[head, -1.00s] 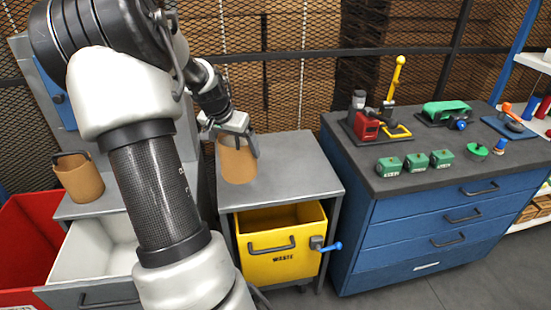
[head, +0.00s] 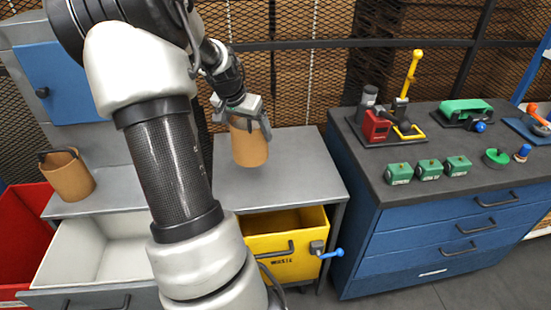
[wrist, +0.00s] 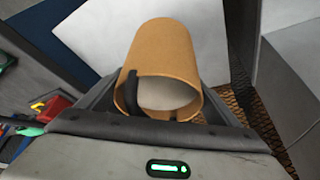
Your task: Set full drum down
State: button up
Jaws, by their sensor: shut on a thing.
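My gripper (head: 240,112) is shut on a tan, cylindrical drum (head: 250,146) near its rim. The drum is roughly upright over the grey bench top (head: 300,180) above the yellow drawer; I cannot tell whether its base touches the surface. In the wrist view the drum (wrist: 160,50) lies between the fingers, with a dark curved handle at its rim and a pale whitish area inside its opening. A second tan drum (head: 68,178) with a dark handle stands on the grey surface at the left.
The yellow drawer (head: 285,222), marked waste, is pulled open below the bench top. A white-lined drawer (head: 90,250) and a red bin (head: 20,225) are at the left. The blue cabinet (head: 430,235) at right carries green blocks (head: 428,169) and a red tool (head: 376,125).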

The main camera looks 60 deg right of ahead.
aim_at(239, 132)
jog(key=shift+d+f+b, duration=0.15)
jog(key=shift+f+b, duration=0.45)
jog(key=shift+f, duration=4.35)
jog(key=o, duration=1.5)
jog(key=shift+f, duration=0.1)
jog(key=p+v, duration=0.1)
jog(key=v, duration=1.1)
jog(key=shift+p, duration=0.3)
